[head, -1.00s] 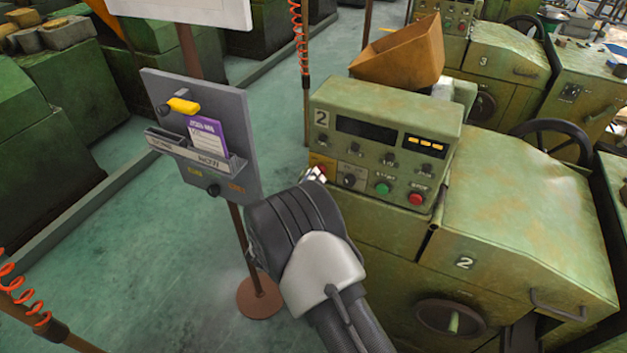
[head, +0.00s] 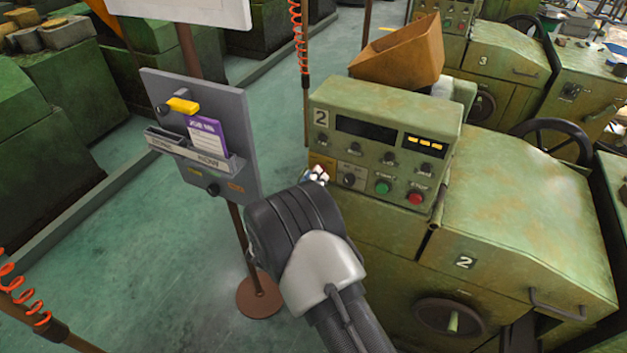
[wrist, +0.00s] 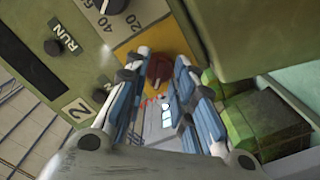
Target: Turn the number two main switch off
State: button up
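The number two machine (head: 464,262) has a green control box (head: 375,135) marked "2". In the wrist view the main switch is a dark red knob (wrist: 159,68) on a yellow plate (wrist: 128,50) at the corner of the panel. My gripper (wrist: 162,62) points at the plate, with one finger on each side of the knob. The fingers are apart, and I cannot tell whether either touches the knob. In the head view my gripper (head: 318,175) is at the panel's lower left corner and hides the knob; part of the yellow plate (head: 322,163) shows.
Right of the plate are a selector knob (head: 349,179), a green button (head: 383,187) and a red button (head: 415,198). A grey board (head: 228,120) on a post stands close left of my arm. An orange hopper (head: 400,55) is behind the box.

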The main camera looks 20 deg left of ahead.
dwell(0.3)
jog(key=s+a, duration=0.1)
jog(key=s, duration=1.1)
